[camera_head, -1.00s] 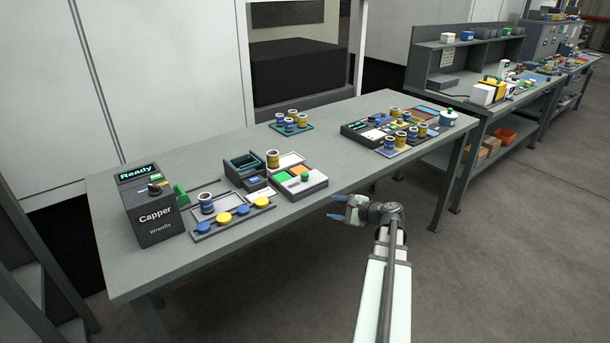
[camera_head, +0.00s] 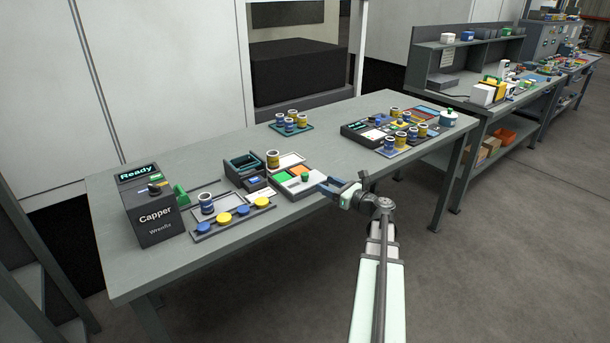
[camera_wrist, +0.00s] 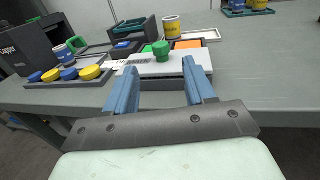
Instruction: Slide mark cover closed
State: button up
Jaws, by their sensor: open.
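The mark cover (camera_wrist: 146,66) is a pale sliding plate with a green knob (camera_wrist: 160,48) on a low box at the table's front edge. An orange panel (camera_wrist: 187,44) is exposed beside the knob. In the head view the box (camera_head: 318,184) shows the green knob (camera_head: 305,177), a green square (camera_head: 283,177) and the orange square (camera_head: 296,170). My gripper (camera_head: 326,185) is at the front right of the box. In the wrist view my gripper (camera_wrist: 160,72) has its two blue fingers apart, one each side of the knob in the picture, with nothing between them.
The Capper machine (camera_head: 152,215) stands at the left end of the table. A rack of blue and yellow caps (camera_head: 234,219) lies left of the box. A yellow can (camera_head: 273,159) stands behind it. The bare table (camera_head: 350,155) is free to the right.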

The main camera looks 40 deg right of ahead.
aim_at(308, 176)
jog(key=w, duration=0.3)
jog(key=w+a, duration=0.1)
jog(key=w, duration=0.3)
jog(key=w+a, duration=0.1)
jog(key=w, duration=0.2)
jog(key=shift+w, duration=0.2)
grip_shut()
dwell(0.3)
